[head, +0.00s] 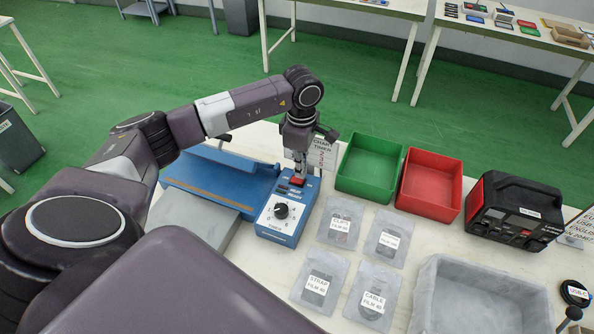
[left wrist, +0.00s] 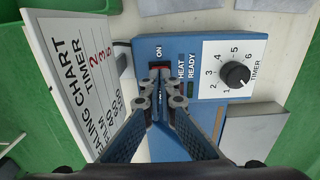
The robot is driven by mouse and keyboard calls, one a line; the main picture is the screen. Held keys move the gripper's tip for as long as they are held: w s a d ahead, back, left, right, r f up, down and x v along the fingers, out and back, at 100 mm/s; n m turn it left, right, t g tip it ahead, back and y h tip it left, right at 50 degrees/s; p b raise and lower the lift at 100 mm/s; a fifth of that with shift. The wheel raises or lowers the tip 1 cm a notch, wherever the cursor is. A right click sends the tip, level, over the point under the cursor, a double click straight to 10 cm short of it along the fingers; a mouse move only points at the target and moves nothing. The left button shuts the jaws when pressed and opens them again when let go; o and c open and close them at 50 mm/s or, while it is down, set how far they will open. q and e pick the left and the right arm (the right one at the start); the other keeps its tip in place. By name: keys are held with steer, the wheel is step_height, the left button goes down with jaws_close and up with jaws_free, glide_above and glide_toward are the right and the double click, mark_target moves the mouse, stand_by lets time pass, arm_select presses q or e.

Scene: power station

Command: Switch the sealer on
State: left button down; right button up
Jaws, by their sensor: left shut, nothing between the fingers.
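The blue sealer (head: 222,177) stands on the white table, its control box (head: 277,229) facing the front with a black timer knob (head: 281,211). A red rocker switch (head: 298,181) sits at the rear of the box top; it also shows in the left wrist view (left wrist: 160,71), below the word ON. My left gripper (head: 297,174) points down right over the switch, fingers shut and empty. In the left wrist view the fingertips (left wrist: 163,88) are at the switch and partly cover it. I cannot tell whether they touch it or which way it is tipped.
A sealing chart card (head: 322,153) stands close beside the gripper. Green (head: 368,170) and red (head: 430,186) bins stand to the right. Several labelled film bags (head: 340,222) lie in front of them. A black and red machine (head: 515,210) and a grey bin (head: 482,297) are further right.

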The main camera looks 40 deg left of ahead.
mark_target(300, 180)
arm_select(q)
steer(key=shift+s+f+b, duration=0.1)
steer(key=shift+f+b, duration=1)
steer(key=shift+f, duration=0.15)
stand_by(1.0)
steer(key=shift+r+p, duration=0.55)
steer(key=shift+r, duration=0.25)
steer(key=shift+r+p, duration=1.45)
steer(key=shift+r, duration=1.3)
steer(key=shift+f, duration=0.1)
